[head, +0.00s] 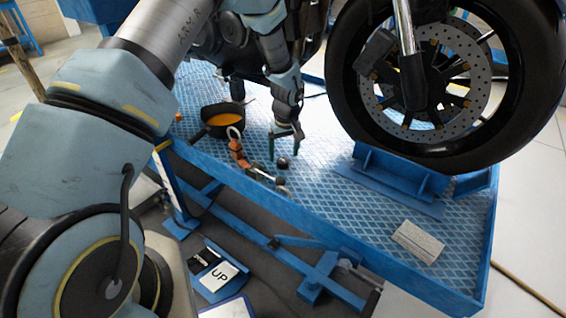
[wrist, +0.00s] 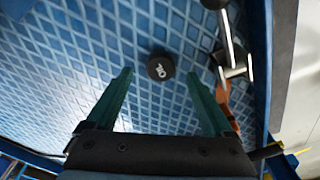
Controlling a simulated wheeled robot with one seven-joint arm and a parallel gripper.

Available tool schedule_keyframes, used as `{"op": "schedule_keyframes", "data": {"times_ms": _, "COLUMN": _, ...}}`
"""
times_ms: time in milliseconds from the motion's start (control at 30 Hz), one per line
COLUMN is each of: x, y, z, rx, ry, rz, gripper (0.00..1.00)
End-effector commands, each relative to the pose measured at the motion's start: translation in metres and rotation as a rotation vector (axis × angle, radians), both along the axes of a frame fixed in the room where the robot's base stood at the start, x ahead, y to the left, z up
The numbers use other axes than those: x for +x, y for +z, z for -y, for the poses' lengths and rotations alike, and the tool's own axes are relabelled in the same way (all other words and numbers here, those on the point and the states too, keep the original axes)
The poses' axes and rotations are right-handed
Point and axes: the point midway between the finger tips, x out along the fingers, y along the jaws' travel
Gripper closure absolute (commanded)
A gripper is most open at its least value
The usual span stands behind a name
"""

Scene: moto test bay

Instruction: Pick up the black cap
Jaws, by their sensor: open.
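The black cap (wrist: 160,68) is a small dark round piece with a pale mark on top. It lies on the blue patterned lift platform (wrist: 80,45). In the head view the cap (head: 283,162) sits just below and beside my gripper (head: 285,145). In the wrist view my gripper (wrist: 160,100) has its two green fingers spread wide. The cap appears between their lines, just beyond the tips, and nothing is held.
An orange-handled tool (head: 238,152) and metal pieces (head: 262,174) lie left of the cap near the platform's raised edge. A dark pan with orange contents (head: 222,119) stands behind. A motorcycle wheel (head: 450,80) and a white card (head: 418,241) are to the right.

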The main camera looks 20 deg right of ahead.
Motion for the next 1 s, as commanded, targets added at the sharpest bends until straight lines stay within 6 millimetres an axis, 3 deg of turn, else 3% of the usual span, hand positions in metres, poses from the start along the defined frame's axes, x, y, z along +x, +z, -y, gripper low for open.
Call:
{"op": "schedule_keyframes", "data": {"times_ms": 200, "x": 0.004, "y": -0.026, "z": -0.001, "rx": 0.000, "ry": 0.001, "rz": -0.001, "gripper": 0.14}}
{"op": "schedule_keyframes", "data": {"times_ms": 467, "x": 0.005, "y": -0.029, "z": 0.000, "rx": 0.000, "ry": 0.000, "rz": 0.000, "gripper": 0.14}}
{"op": "schedule_keyframes", "data": {"times_ms": 1000, "x": 0.004, "y": -0.028, "z": 0.000, "rx": 0.000, "ry": 0.000, "rz": 0.000, "gripper": 0.73}}
